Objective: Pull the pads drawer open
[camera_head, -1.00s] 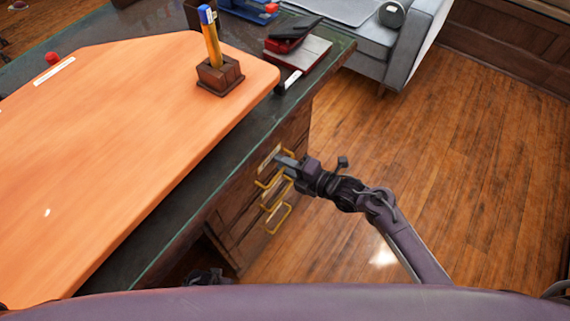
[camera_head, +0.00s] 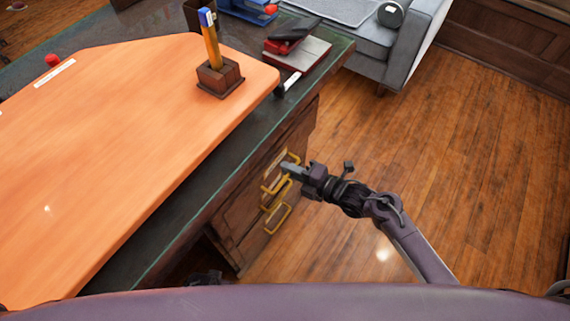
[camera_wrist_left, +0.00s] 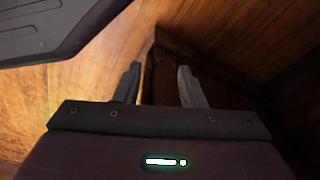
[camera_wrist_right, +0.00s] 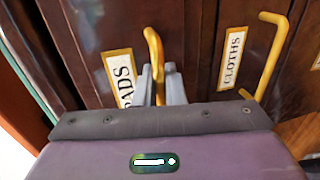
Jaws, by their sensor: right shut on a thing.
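The pads drawer (camera_wrist_right: 85,50) has a dark wood front with a white, yellow-framed label reading "PADS" (camera_wrist_right: 122,80), partly hidden by my right gripper. My right gripper (camera_wrist_right: 160,80) is shut on its yellow handle (camera_wrist_right: 152,48). In the head view my right gripper (camera_head: 286,167) is at the upper handles on the desk's side, and the upper drawer front seems to stand out a little; how far is hard to tell. My left gripper (camera_wrist_left: 158,85) has its fingers apart with nothing between them, close to dark and brown wood surfaces.
The cloths drawer (camera_wrist_right: 205,85), labelled "CLOTHS", is beside the pads drawer, with its own yellow handle (camera_wrist_right: 266,60). The desk (camera_head: 165,225) carries an orange mat (camera_head: 110,130) and a pen holder (camera_head: 219,76). The wood floor (camera_head: 440,150) right of the desk is clear up to a grey sofa (camera_head: 410,45).

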